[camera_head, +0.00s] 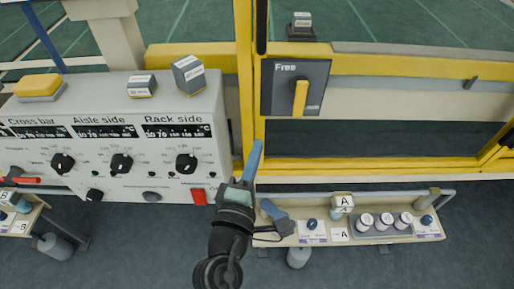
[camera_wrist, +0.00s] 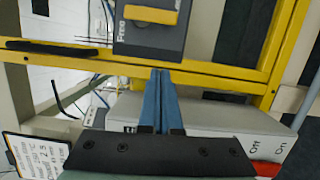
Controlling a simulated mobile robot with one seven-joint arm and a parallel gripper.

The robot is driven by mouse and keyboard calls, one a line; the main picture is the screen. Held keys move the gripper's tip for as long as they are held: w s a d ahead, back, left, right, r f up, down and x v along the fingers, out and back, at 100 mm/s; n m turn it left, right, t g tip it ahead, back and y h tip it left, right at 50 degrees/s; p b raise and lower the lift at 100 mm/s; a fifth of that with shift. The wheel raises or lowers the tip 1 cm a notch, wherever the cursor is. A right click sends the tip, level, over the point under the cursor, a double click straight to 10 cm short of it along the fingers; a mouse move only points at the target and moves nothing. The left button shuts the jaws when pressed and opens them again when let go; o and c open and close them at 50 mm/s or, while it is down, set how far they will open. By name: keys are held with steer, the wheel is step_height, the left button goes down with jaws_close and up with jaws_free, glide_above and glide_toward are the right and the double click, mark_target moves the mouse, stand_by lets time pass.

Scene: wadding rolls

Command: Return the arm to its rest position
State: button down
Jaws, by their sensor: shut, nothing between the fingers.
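My gripper (camera_head: 255,156) is in the middle of the head view, raised in front of the right end of the grey control panel (camera_head: 110,170). Its blue fingers are together with nothing between them. In the wrist view the fingers (camera_wrist: 163,85) also show pressed side by side, pointing toward the yellow frame. My dark arm comes up from the bottom of the head view. The gripper appears apart from the panel and the frame, though the exact gap is hard to tell.
A grey switch box marked "Free" with a yellow handle (camera_head: 300,97) is on the yellow frame (camera_head: 246,60). A red switch (camera_head: 198,197) is on the panel near my gripper. A low shelf (camera_head: 428,233) at right holds several white rolls, a blue-grey handheld tool (camera_head: 277,217) and labelled blocks.

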stand_by(0.3)
step_height(320, 180, up, 29)
steer(key=w+d+m+t+p, duration=0.2)
steer(key=m+t+p, duration=0.3)
steer(key=m, duration=0.5)
steer(key=s+a+r+m+t+y+p, duration=0.1)
steer(key=s+r, duration=0.5)
steer(key=r, duration=0.8)
steer(key=s+r+m+t+y+p, duration=0.3)
steer(key=s+r+p, duration=0.3)
steer(key=r, duration=0.9)
steer(key=shift+a+m+t, duration=0.4)
steer(key=shift+m, duration=0.5)
steer(key=shift+s, duration=0.1)
